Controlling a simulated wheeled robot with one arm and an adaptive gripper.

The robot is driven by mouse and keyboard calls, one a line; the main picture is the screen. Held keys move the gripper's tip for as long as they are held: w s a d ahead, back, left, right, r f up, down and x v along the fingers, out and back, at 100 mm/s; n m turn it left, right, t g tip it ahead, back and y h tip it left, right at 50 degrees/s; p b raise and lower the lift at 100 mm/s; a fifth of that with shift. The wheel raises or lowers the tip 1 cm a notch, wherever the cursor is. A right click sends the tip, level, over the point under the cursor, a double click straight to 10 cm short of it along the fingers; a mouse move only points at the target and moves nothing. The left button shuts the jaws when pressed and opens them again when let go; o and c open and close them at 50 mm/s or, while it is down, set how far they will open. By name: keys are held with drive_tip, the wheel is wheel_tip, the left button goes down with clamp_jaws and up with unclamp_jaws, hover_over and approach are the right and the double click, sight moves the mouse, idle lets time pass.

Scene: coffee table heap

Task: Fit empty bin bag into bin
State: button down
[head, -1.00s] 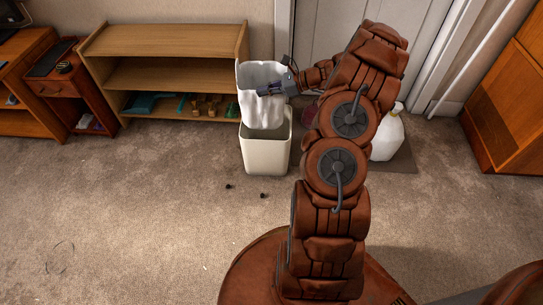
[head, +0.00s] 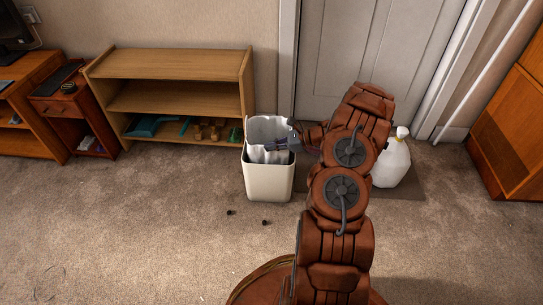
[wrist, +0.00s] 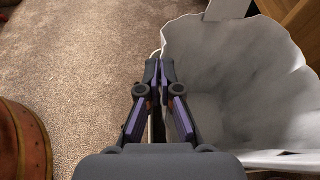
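The bin (head: 268,182) is a cream, open-topped container standing upright on the carpet in the head view. The bin bag (head: 262,128) is white and open-mouthed. My gripper (head: 270,145) is at the bin's mouth, pointing left. In the wrist view my gripper (wrist: 160,70) has its fingertips nearly together on the bag's edge. The bag's bottom is hidden in the head view.
A wooden shelf (head: 180,97) with small items stands left of the bin. Two small dark bits lie on the carpet (head: 150,220) before the bin, which is otherwise largely clear.

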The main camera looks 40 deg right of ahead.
sight(269, 155)
drive_tip(key=shift+f+b, duration=0.6)
drive_tip(key=shift+f, duration=2.15)
drive_tip(key=c, duration=1.8)
unclamp_jaws()
drive_tip(key=shift+c, duration=0.2)
drive_tip(key=o, duration=0.5)
drive_tip(key=shift+r, duration=0.15)
